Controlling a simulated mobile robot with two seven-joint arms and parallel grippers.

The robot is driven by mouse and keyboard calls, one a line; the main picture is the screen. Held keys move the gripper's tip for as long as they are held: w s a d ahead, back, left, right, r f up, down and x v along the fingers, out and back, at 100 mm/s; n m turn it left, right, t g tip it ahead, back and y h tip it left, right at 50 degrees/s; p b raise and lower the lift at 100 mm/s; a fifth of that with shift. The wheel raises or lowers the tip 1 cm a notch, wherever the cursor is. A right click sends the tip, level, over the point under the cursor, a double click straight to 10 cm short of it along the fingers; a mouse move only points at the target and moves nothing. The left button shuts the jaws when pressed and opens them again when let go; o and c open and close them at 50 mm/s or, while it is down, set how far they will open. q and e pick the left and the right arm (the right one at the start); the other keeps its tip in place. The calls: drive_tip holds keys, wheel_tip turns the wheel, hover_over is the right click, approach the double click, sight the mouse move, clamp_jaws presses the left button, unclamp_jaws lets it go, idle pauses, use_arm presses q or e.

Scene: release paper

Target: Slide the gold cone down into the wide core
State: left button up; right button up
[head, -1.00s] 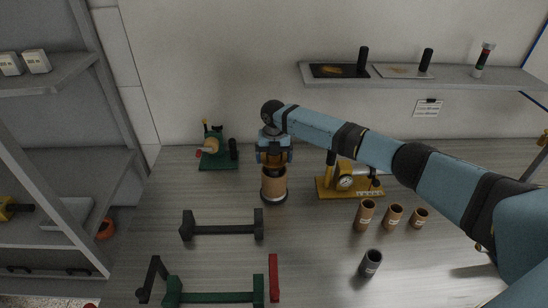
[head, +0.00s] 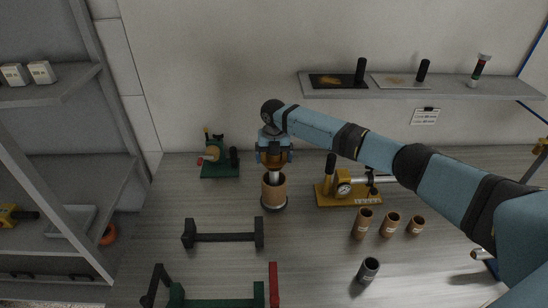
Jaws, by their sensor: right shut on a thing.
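My right gripper (head: 274,159) comes in from the right and points down over the wide core (head: 274,189). The wide core is a brown open-topped tube standing upright on a dark round base. A gold-orange part, which I take as the gold cone (head: 272,157), shows between the fingers, which are shut on it and partly hide it. A pale shaft runs down from it to the mouth of the core. I cannot tell how deep its lower end sits. My left gripper is out of view.
A yellow gauge stand (head: 345,190) is right of the core, with several small brown tubes (head: 389,225) and a grey tube (head: 368,270) in front. A green fixture (head: 220,160) stands left behind. A dark bar stand (head: 223,238) is at front left.

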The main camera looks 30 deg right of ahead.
drive_tip(key=shift+r, duration=0.45)
drive_tip(key=shift+r+p, duration=0.2)
drive_tip(key=shift+p, duration=0.15)
idle(0.4)
idle(0.5)
drive_tip(key=shift+f+b, duration=0.45)
drive_tip(key=shift+f, duration=0.35)
drive_tip(key=shift+f+b, duration=0.6)
drive_tip(key=shift+f, duration=0.65)
drive_tip(key=shift+f+b, duration=1.1)
drive_tip(key=shift+f, duration=0.85)
